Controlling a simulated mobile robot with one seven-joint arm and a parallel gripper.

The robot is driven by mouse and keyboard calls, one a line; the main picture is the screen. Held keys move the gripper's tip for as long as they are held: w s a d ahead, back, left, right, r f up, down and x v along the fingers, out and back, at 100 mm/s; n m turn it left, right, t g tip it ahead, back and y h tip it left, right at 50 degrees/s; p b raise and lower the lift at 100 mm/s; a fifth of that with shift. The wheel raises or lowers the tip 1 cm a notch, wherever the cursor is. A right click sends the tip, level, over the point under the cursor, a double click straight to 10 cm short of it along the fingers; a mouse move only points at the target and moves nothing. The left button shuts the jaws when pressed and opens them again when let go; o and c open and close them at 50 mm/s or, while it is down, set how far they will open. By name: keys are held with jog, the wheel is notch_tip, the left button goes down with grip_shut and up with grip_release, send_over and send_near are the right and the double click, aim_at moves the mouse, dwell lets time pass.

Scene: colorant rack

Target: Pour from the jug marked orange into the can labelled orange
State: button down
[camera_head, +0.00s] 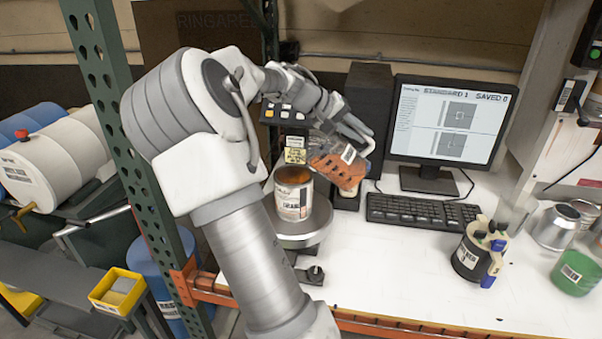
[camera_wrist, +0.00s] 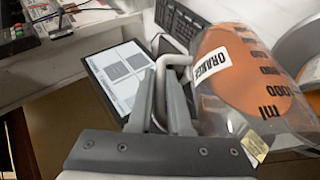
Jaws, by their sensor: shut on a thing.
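My gripper (camera_head: 356,137) is shut on the handle of a clear jug (camera_head: 338,165) with orange contents. In the wrist view the jug (camera_wrist: 245,75) shows an ORANGE label and ml markings, with its handle between my fingers (camera_wrist: 168,85). The jug is held tilted, just above and to the right of an open can (camera_head: 293,200). The can stands upright, with a white label too small to read surely and orange-brown colour inside its mouth. I cannot tell whether any liquid is flowing or whether jug and can touch.
The can stands on a round metal platform (camera_head: 303,238). A keyboard (camera_head: 420,211) and monitor (camera_head: 446,120) are to the right. Further right are a dark container with coloured clips (camera_head: 470,258), a silver can (camera_head: 555,229) and a green jug (camera_head: 574,275).

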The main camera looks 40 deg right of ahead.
jog(key=shift+w+a+r+g+h, duration=0.4)
jog(key=shift+w+a+g+h, duration=0.1)
jog(key=shift+h, duration=0.2)
dwell(4.3)
